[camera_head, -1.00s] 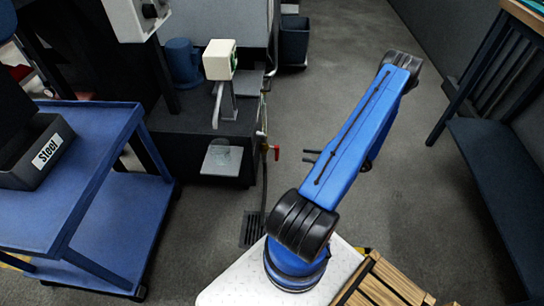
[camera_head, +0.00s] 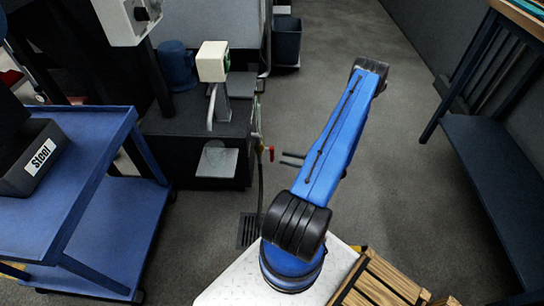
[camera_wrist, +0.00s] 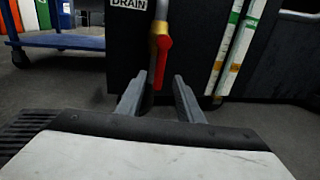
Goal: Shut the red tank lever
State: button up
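The red lever (camera_wrist: 163,60) is on a brass valve (camera_wrist: 160,28) on a pipe below a "DRAIN" label in the wrist view. It hangs down, roughly in line with the pipe, tilted slightly. In the head view the red lever (camera_head: 271,153) shows small at the right side of the dark tank (camera_head: 195,135). My gripper (camera_wrist: 160,82) is open and empty, with its two grey fingers apart and the lever seen between and beyond them. In the head view the finger tips (camera_head: 283,158) point left at the lever, a short gap away.
A blue cart (camera_head: 95,205) with a "Steel" bin (camera_head: 35,160) stands at the left. A floor drain grate (camera_head: 247,229) lies below the valve. A dark bench (camera_head: 490,180) is at the right.

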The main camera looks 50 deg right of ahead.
aim_at(272, 155)
jog(key=shift+x, duration=3.95)
grip_shut()
